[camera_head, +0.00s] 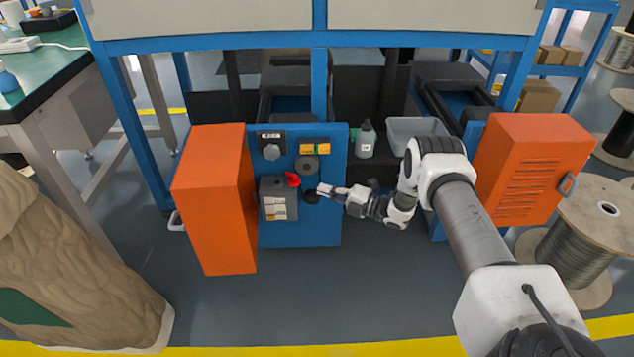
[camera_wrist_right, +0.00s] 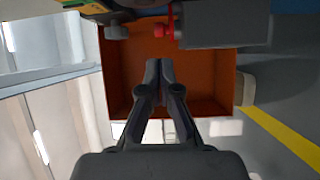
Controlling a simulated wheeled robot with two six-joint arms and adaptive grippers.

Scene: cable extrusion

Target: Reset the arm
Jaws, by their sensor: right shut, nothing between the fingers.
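My right arm reaches in from the lower right in the head view. Its gripper (camera_head: 322,190) is shut and empty, in front of the blue control panel (camera_head: 300,236), just right of the grey switch box (camera_head: 278,208) with a red handle (camera_head: 292,179). In the right wrist view the two fingers (camera_wrist_right: 159,62) are together, with nothing between them. Beyond them show an orange surface (camera_wrist_right: 122,80) and a red knob (camera_wrist_right: 160,31); I cannot tell whether the gripper touches the panel. My left gripper is not in view.
Orange doors stand left (camera_head: 212,200) and right (camera_head: 520,165) of the machine opening. A spray bottle (camera_head: 366,139) and a grey bin (camera_head: 402,130) sit behind the arm. A cable spool (camera_head: 575,245) stands at the right.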

